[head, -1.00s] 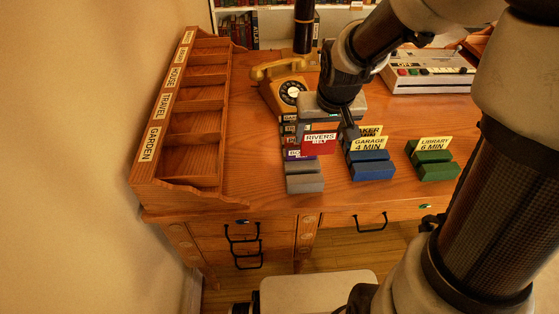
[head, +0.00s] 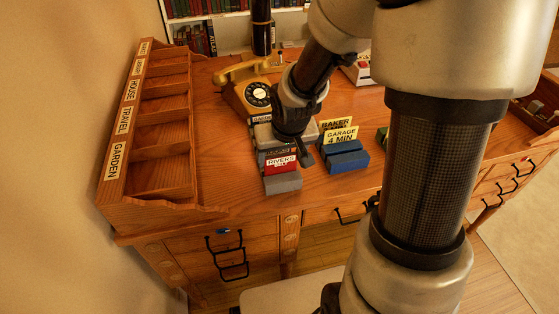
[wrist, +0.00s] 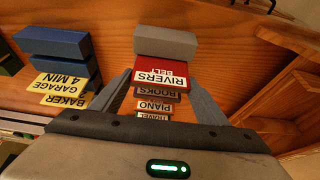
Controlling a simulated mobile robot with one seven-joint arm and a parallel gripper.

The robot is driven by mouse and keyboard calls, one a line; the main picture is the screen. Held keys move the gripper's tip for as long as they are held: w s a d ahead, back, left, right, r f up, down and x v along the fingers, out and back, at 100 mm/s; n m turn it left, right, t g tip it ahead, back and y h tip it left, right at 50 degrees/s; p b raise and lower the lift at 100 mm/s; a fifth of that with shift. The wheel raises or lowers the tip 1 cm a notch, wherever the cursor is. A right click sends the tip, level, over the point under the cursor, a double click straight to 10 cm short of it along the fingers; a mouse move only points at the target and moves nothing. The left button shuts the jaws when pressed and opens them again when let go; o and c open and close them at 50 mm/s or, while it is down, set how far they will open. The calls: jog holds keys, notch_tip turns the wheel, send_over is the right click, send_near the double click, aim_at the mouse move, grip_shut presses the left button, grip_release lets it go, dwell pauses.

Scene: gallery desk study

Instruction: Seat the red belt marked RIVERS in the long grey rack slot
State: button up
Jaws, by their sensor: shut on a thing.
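The red belt marked RIVERS (head: 282,168) is a flat card with a white label. My gripper (wrist: 160,76) is shut on it, one finger at each side, and the belt also shows in the wrist view (wrist: 178,67). The long grey rack (head: 283,184) lies on the desk under and in front of the belt; its front block shows in the wrist view (wrist: 165,43). The belt stands just behind that block, low over the rack. I cannot tell whether its lower edge is inside a slot. Cards labelled BOOKS (wrist: 157,93) and PIANO (wrist: 154,106) stand behind it.
A blue rack (head: 346,160) with yellow GARAGE (head: 341,136) and BAKER cards stands close on the right. A yellow telephone (head: 250,92) is behind. A wooden compartment tray (head: 160,155) lines the left. Bare desk lies between the tray and grey rack.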

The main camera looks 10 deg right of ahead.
jog(key=shift+f, duration=0.7)
jog(key=shift+f, duration=0.2)
jog(key=o, duration=1)
jog(key=shift+o, duration=0.2)
jog(key=shift+s+r, duration=0.1)
jog(key=shift+r, duration=0.45)
jog(key=p+v, duration=0.4)
jog(key=v, duration=0.7)
jog(key=shift+p, duration=0.4)
